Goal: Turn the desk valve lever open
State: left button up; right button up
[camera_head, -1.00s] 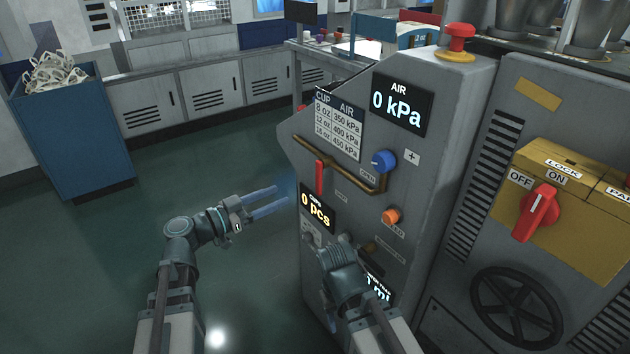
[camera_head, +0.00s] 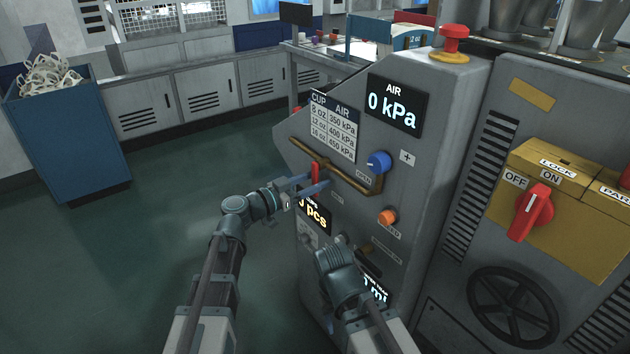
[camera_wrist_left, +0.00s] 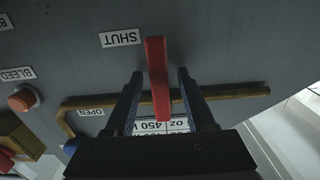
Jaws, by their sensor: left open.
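The red valve lever (camera_head: 316,172) hangs from the brass pipe (camera_head: 340,172) on the grey machine panel. In the left wrist view the lever (camera_wrist_left: 158,75) stands between the two blue fingers of my open left gripper (camera_wrist_left: 158,85), with a gap on each side. A SHUT label (camera_wrist_left: 119,38) is beside the lever and an OPEN label (camera_wrist_left: 90,112) lies along the pipe (camera_wrist_left: 230,94). In the head view my left gripper (camera_head: 312,185) is at the lever and partly covers it. My right arm is low in front of the panel; its fingertips are hidden.
The AIR display (camera_head: 394,103) reads 0 kPa. A blue knob (camera_head: 379,162) and an orange button (camera_head: 387,217) sit right of the lever. A yellow lock box (camera_head: 560,185) with a red switch is farther right.

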pick_arm(q)
grip_shut()
dwell(0.3)
dwell(1.2)
